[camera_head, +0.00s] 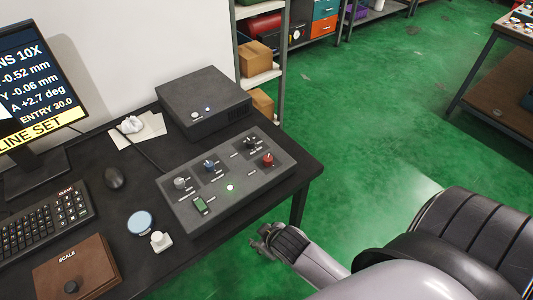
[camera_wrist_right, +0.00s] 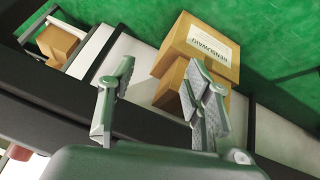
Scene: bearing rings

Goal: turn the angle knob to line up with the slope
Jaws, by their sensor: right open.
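A dark grey control box (camera_head: 222,208) lies on the black desk. It carries a grey knob (camera_head: 180,183), a blue knob (camera_head: 209,165), a black knob (camera_head: 251,143) and a red knob (camera_head: 268,159). Their labels are too small to read, so I cannot tell which is the angle knob. The monitor (camera_head: 38,85) shows "A +2.7 deg", "ENTRY 30.0" and "LINE SET"; no slope line is visible. My right gripper (camera_head: 268,242) is beyond the desk's right edge, apart from the box. In the wrist view it (camera_wrist_right: 163,88) is open and empty. My left gripper is out of view.
A dark unit (camera_head: 203,103) stands behind the control box. A mouse (camera_head: 114,178), keyboard (camera_head: 42,215), round blue-topped disc (camera_head: 141,222), small white part (camera_head: 160,240) and brown scale box (camera_head: 77,268) lie to the left. Cardboard boxes (camera_wrist_right: 200,55) sit on a shelf. Green floor is open at right.

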